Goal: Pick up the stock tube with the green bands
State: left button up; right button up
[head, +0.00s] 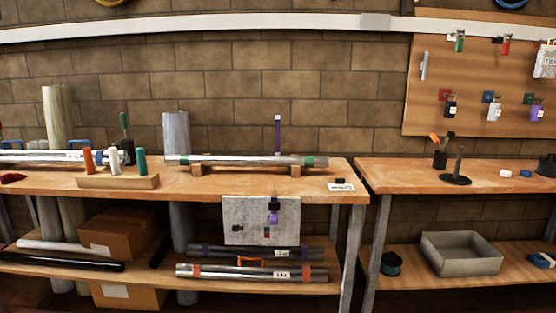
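The stock tube with the green bands (245,161) is a long silver tube. Neither of my grippers shows in the head view.
Other tubes lie on the shelf below, one with orange bands (240,272) and one with purple bands (230,250). A wooden block with coloured pegs (117,182) stands left of the green-banded tube. A gap separates this bench from the right bench (400,176).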

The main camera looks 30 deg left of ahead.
aim_at(182, 159)
jog(key=i, duration=1.95)
jog(key=u, duration=2.1)
